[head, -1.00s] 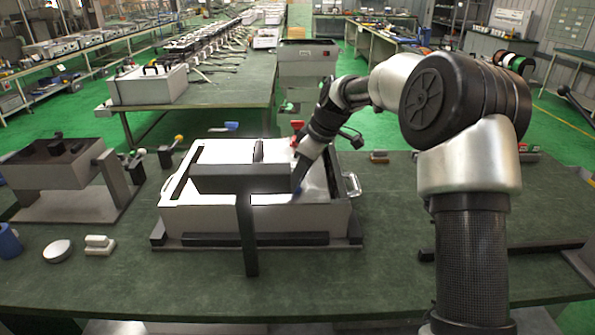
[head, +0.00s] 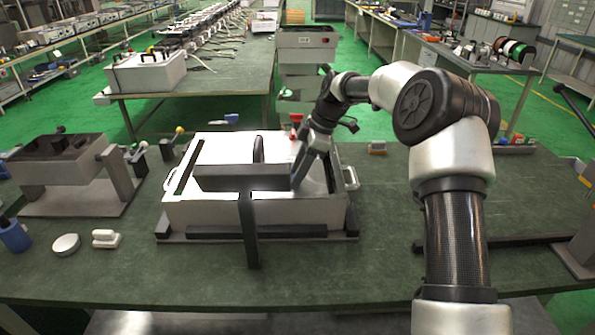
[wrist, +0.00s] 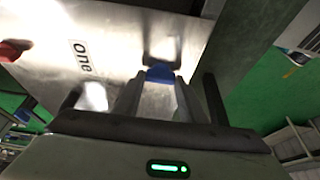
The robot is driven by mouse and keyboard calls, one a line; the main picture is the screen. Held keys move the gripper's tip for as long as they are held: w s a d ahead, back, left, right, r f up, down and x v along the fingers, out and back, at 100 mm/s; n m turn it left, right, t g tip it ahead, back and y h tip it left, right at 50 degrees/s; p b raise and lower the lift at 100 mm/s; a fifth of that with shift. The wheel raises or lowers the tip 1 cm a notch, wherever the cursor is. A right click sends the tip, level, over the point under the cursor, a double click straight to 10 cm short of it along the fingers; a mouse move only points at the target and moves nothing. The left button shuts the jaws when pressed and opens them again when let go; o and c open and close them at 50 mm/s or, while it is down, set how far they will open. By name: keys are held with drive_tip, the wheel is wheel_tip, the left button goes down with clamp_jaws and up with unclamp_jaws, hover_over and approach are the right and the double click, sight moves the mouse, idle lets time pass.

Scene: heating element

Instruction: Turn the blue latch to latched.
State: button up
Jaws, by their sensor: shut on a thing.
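The blue latch (wrist: 160,74) shows between my fingertips in the wrist view, on a shiny metal panel (wrist: 120,50). My gripper (wrist: 158,92) is shut on it. In the head view my gripper (head: 298,178) reaches down to the right part of the top of a light metal box (head: 200,212). The latch is mostly hidden there by the fingers and the box's dark front bar. Its exact turn angle cannot be told.
A dark T-shaped bar (head: 247,180) stands in front of the box. A red handle (head: 296,119) and another blue piece (head: 231,118) are behind it. A grey fixture (head: 65,170) stands left.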

drive_tip(key=o, duration=1.1)
drive_tip(key=shift+c, duration=0.2)
drive_tip(key=p+v, duration=0.1)
drive_tip(key=v, duration=1.6)
drive_tip(key=shift+r+p, duration=0.15)
drive_tip(key=shift+p, duration=0.25)
drive_tip(key=shift+d, duration=0.1)
